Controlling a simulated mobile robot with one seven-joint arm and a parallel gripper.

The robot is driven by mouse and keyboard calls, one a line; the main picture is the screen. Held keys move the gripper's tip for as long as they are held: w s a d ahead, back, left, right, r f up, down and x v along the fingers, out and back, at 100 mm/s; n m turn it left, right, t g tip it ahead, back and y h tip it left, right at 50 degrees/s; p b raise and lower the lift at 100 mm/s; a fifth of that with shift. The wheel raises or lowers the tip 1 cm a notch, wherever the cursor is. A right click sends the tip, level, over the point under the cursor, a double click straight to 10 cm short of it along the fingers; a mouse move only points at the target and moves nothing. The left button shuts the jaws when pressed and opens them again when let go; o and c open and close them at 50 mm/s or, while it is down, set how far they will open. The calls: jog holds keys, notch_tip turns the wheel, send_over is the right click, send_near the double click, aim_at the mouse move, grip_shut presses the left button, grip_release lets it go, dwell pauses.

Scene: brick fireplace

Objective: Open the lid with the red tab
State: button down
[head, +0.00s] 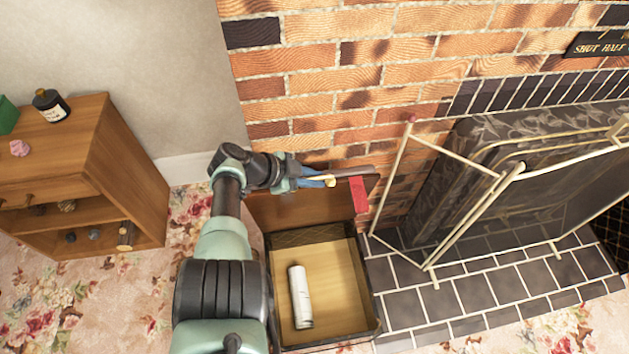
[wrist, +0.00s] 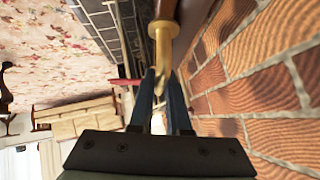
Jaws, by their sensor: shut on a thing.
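An open box (head: 325,255) stands on the floor beside the hearth, and its wooden lid (head: 285,208) is raised steeply at the back, near the brick wall. The red tab (head: 358,193) hangs at the lid's upper right; a red strip also shows in the wrist view (wrist: 125,82). My gripper (head: 326,180) is at the lid's upper edge, left of the tab. Its blue fingers are shut on a brass-coloured piece (wrist: 162,42); I cannot tell how that piece joins the lid. A white cylinder (head: 300,297) lies inside the box.
A brass-framed fire screen (head: 470,215) stands on the dark tiled hearth (head: 405,290) to the right. The brick wall (head: 330,75) is close behind the lid. A wooden shelf unit (head: 130,160) with a dark bottle (head: 50,105) stands at left. Flowered carpet lies between it and my arm.

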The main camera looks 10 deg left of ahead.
jog(key=shift+w+r, duration=0.1)
jog(key=shift+w, duration=0.05)
jog(key=c, duration=0.9)
grip_release()
jog(key=p+v, duration=0.9)
jog(key=v, duration=0.4)
